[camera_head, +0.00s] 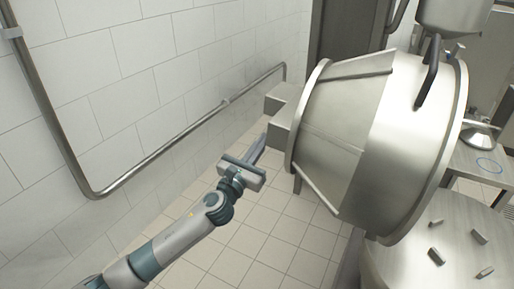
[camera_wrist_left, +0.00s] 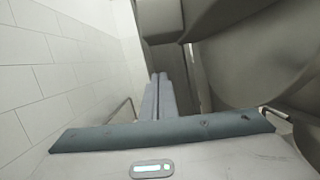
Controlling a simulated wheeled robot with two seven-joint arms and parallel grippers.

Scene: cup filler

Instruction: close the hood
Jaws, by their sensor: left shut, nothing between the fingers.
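The hood (camera_head: 345,125) is a large steel drum-like cover, tilted up on its side at the right of the head view. A dark bar handle (camera_head: 430,75) is on its upper right. Its grey curved surface also fills the upper right of the left wrist view (camera_wrist_left: 265,50). My left gripper (camera_head: 259,148) is left of the hood's rim, near the box-shaped blocks (camera_head: 283,120) behind it. Its two fingers lie together in the left wrist view (camera_wrist_left: 159,90) with nothing between them. I cannot tell whether they touch the blocks. My right gripper is out of view.
A round steel top (camera_head: 400,265) with several small metal pieces is below the hood. A steel table (camera_head: 470,165) stands at the right. A white tiled wall (camera_head: 130,70) with a metal pipe (camera_head: 150,160) runs along the left. Tiled floor (camera_head: 265,240) is clear beneath my left arm.

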